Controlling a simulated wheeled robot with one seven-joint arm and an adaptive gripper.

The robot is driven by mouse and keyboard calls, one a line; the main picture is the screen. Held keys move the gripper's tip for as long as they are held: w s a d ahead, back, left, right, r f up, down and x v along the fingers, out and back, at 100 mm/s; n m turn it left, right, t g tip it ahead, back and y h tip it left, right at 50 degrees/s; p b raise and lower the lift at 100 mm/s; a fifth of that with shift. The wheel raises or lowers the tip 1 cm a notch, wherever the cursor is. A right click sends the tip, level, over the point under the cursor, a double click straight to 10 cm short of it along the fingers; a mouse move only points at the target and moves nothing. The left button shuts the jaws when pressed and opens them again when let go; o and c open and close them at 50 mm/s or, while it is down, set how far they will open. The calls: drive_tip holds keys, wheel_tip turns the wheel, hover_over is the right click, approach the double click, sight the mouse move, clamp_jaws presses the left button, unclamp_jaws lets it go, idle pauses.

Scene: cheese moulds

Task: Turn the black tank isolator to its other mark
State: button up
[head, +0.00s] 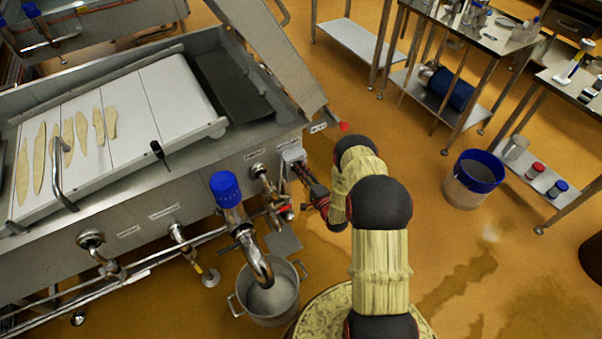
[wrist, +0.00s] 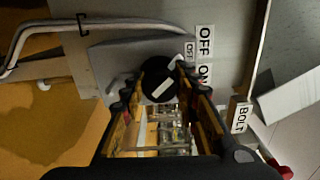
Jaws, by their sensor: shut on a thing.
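The black isolator (wrist: 155,75) is a round knob with a white bar, on a grey box (wrist: 110,60) on the tank's front. In the wrist view the bar slants up to the right, towards the labels. An OFF label (wrist: 205,41) sits above a partly covered ON label (wrist: 204,74), to the right of the knob. I cannot tell exactly which mark the bar points at. My gripper (wrist: 152,88) is shut on the knob, with a finger on either side. In the head view my gripper (head: 306,174) reaches the box at the tank's right end, and the knob is hidden.
A BOLT label (wrist: 240,116) and a red-tipped part (wrist: 283,171) lie right of my gripper. A blue-capped pipe (head: 226,190) and a steel pot (head: 270,300) stand close by on the left. A blue-rimmed bucket (head: 474,178) stands right on open floor.

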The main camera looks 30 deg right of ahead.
drive_tip(key=shift+w+a+r+n, duration=0.15)
drive_tip(key=shift+w+r+n, duration=0.3)
drive_tip(key=shift+w+n, duration=0.05)
drive_tip(key=o, duration=0.8)
drive_tip(key=shift+c, duration=0.2)
drive_tip(key=o, duration=0.4)
drive_tip(key=shift+a+f, duration=0.1)
drive_tip(key=shift+f, duration=0.1)
drive_tip(key=shift+s+f, duration=0.2)
drive_tip(key=shift+s, duration=0.05)
drive_tip(key=shift+s, duration=0.1)
